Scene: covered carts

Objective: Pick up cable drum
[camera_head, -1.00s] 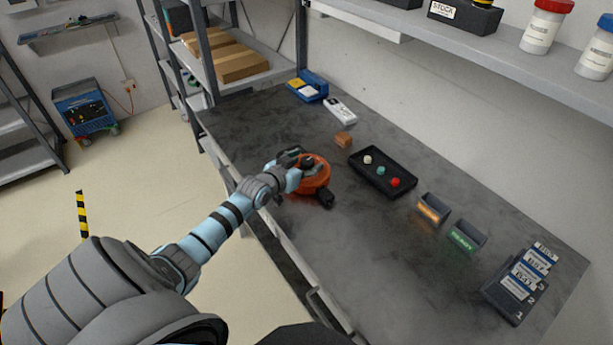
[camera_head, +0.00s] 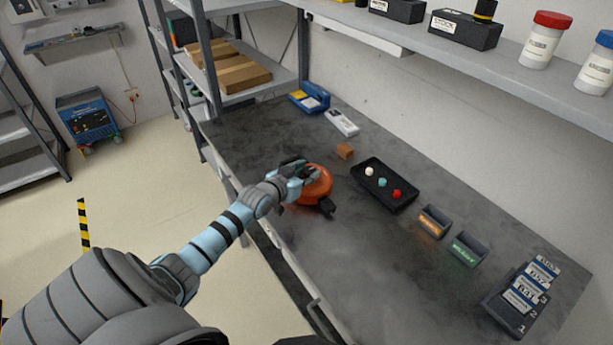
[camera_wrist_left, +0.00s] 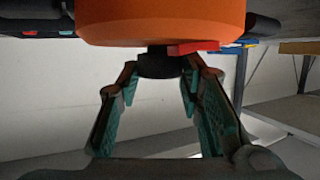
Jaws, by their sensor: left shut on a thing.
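The cable drum (camera_head: 318,188) is a round orange drum with a dark part sticking out at its near right side, at the left edge of the grey workbench (camera_head: 345,255). My left gripper (camera_head: 304,171) reaches over it from the left and is shut on it. In the left wrist view the orange drum (camera_wrist_left: 165,22) fills the top middle, and the fingertips (camera_wrist_left: 163,68) close on a dark knob at its centre. I cannot tell whether the drum touches the bench. My right gripper is out of view.
Small labelled bins (camera_head: 433,222) and a card holder (camera_head: 515,310) stand farther right. The near bench middle is clear.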

